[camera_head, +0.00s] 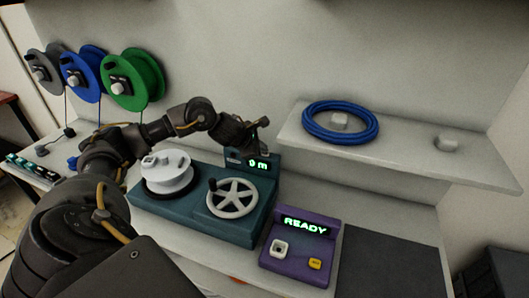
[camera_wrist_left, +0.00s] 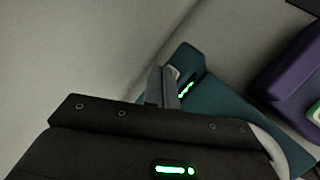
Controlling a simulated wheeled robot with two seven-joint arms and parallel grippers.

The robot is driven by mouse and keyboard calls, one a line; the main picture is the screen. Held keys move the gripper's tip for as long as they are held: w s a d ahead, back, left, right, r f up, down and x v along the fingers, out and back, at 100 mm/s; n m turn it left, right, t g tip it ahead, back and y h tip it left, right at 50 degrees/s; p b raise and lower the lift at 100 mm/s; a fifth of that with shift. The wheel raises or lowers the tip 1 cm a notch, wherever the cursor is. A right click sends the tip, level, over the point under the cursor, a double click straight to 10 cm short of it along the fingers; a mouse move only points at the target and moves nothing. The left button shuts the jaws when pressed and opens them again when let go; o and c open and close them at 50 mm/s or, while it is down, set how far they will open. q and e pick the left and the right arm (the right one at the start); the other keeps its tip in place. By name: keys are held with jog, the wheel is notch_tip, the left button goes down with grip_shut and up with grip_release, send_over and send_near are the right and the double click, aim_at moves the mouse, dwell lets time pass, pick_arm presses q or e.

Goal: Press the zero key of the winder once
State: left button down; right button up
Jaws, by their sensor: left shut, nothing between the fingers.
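The teal winder (camera_head: 188,213) stands on the bench with a white reel (camera_head: 168,172), a white spoked handwheel (camera_head: 232,198) and a raised display (camera_head: 258,164) reading "0 m". My left gripper (camera_head: 264,149) is shut and empty, at the top of the display housing. In the left wrist view its fingers (camera_wrist_left: 160,87) point at the end of the housing beside the lit display (camera_wrist_left: 186,90). A small pale part (camera_wrist_left: 174,72), perhaps the zero key, shows just beyond the fingertips, partly hidden. I cannot tell whether they touch it. My right gripper is not in view.
A purple box (camera_head: 298,248) reading "READY", with a white and a yellow button, stands right of the winder. A dark mat (camera_head: 388,266) lies beside it. A shelf (camera_head: 420,160) above holds a blue coil (camera_head: 341,138). Grey, blue and green spools (camera_head: 146,76) hang at back left.

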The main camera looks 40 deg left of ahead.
pick_arm(q)
jog(key=shift+r+p, duration=0.3)
jog(key=shift+r, duration=0.35)
jog(key=shift+r+p, duration=1.85)
jog(key=shift+r, duration=0.75)
jog(key=shift+f, duration=0.1)
jog(key=shift+s+a, duration=0.1)
